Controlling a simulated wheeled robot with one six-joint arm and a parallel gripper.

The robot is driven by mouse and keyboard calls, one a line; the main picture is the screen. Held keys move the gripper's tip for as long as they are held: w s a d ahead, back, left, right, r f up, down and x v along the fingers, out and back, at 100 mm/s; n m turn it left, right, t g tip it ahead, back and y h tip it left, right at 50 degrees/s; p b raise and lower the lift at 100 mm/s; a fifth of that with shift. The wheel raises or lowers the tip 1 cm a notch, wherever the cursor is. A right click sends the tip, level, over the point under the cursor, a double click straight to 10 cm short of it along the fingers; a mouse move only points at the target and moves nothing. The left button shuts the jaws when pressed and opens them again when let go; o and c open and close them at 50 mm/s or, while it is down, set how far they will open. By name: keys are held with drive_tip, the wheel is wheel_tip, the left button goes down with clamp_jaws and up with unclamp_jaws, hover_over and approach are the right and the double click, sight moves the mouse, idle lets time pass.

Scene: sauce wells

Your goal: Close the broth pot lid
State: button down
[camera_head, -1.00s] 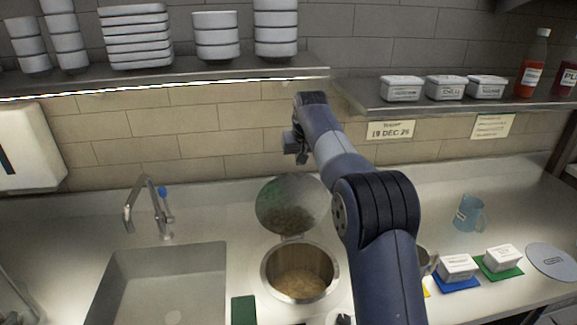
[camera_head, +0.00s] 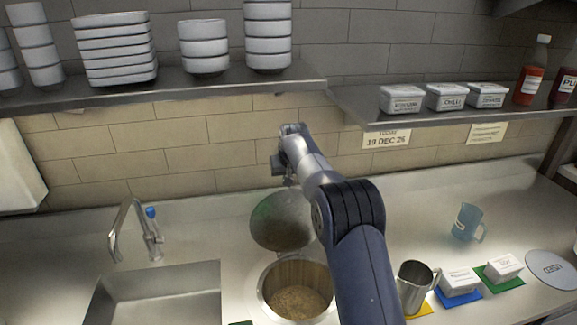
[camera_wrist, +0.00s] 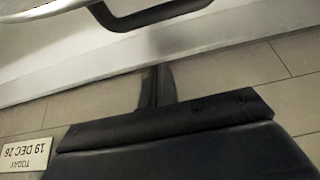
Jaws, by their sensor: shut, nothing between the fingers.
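The broth pot (camera_head: 268,292) is a round metal well sunk in the counter, with brownish broth inside. Its round metal lid (camera_head: 280,222) stands open, tilted up at the back of the pot. My gripper (camera_head: 280,170) is above and behind the lid's upper edge, near the tiled wall. In the wrist view my gripper's fingers (camera_wrist: 156,88) are together and empty. A dark curved handle (camera_wrist: 150,18), which looks like the lid's, shows at the top of that view, apart from the fingers.
A sink with a tap (camera_head: 130,232) lies left of the pot. A metal jug (camera_head: 415,288), white tubs on coloured mats and a blue jug (camera_head: 466,222) stand to the right. Shelves with bowls (camera_head: 205,45) and tubs (camera_head: 446,97) overhang the back.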

sight(291, 190)
drive_tip(key=shift+s+d+f+p, duration=0.15)
drive_tip(key=shift+s+f, duration=0.15)
drive_tip(key=shift+s, duration=0.25)
drive_tip(key=shift+s+d+f+p, duration=0.15)
drive_tip(key=shift+s+f, duration=0.1)
drive_tip(key=shift+s, duration=0.3)
drive_tip(key=shift+s+d+f+p, duration=0.15)
drive_tip(key=shift+s+f, duration=0.15)
drive_tip(key=shift+s, duration=0.25)
drive_tip(key=shift+s+b, duration=0.15)
drive_tip(key=shift+b, duration=0.4)
drive_tip(key=shift+s+b, duration=0.15)
drive_tip(key=shift+b, duration=0.2)
drive_tip(key=shift+s+r+t, duration=0.15)
drive_tip(key=shift+s+t, duration=0.1)
drive_tip(key=shift+t, duration=0.05)
drive_tip(key=shift+b, duration=0.4)
drive_tip(key=shift+s+d, duration=0.1)
